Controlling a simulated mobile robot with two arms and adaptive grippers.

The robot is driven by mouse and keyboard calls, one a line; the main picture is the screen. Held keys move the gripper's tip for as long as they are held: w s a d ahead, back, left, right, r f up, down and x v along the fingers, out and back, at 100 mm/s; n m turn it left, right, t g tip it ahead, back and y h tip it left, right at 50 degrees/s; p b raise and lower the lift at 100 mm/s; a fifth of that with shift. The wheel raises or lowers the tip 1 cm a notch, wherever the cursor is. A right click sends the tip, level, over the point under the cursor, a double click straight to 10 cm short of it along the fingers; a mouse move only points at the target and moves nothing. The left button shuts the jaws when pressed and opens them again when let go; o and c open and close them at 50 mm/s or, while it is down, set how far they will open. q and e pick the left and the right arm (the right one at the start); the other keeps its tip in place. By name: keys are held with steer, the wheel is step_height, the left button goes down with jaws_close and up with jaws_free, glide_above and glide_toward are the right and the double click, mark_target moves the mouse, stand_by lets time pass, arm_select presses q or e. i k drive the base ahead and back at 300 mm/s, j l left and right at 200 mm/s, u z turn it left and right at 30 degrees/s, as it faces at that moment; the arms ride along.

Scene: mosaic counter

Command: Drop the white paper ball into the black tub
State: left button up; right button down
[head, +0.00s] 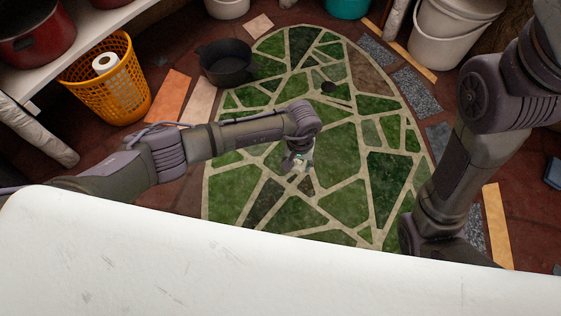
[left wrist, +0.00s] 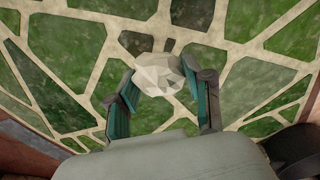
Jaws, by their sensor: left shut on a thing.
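The white paper ball (left wrist: 158,74) is a faceted, crumpled lump between the fingers of my left gripper (left wrist: 150,92) in the left wrist view. The fingers are shut on it. In the head view my left gripper (head: 296,162) hangs over the middle of the green mosaic, and only a small pale part of the ball shows there. The black tub (head: 227,70) stands at the upper left of the mosaic, up and left of the gripper and apart from it. My right gripper is not in view; only my right arm shows at the right.
An orange basket (head: 106,82) with a white roll stands left of the tub. White buckets (head: 445,40) stand at the upper right. A white surface (head: 200,255) fills the front.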

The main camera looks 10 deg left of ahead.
mark_target(226, 71)
steer(key=i+j+u, duration=0.15)
steer(key=i+j, duration=0.15)
steer(key=i, duration=0.15)
steer(key=i+j+u, duration=0.1)
steer(key=i+j, duration=0.15)
steer(key=i, duration=0.2)
steer(key=i+j+u, duration=0.15)
steer(key=i, duration=0.35)
steer(key=i+j+u, duration=0.15)
steer(key=i, duration=0.3)
steer(key=j, duration=0.1)
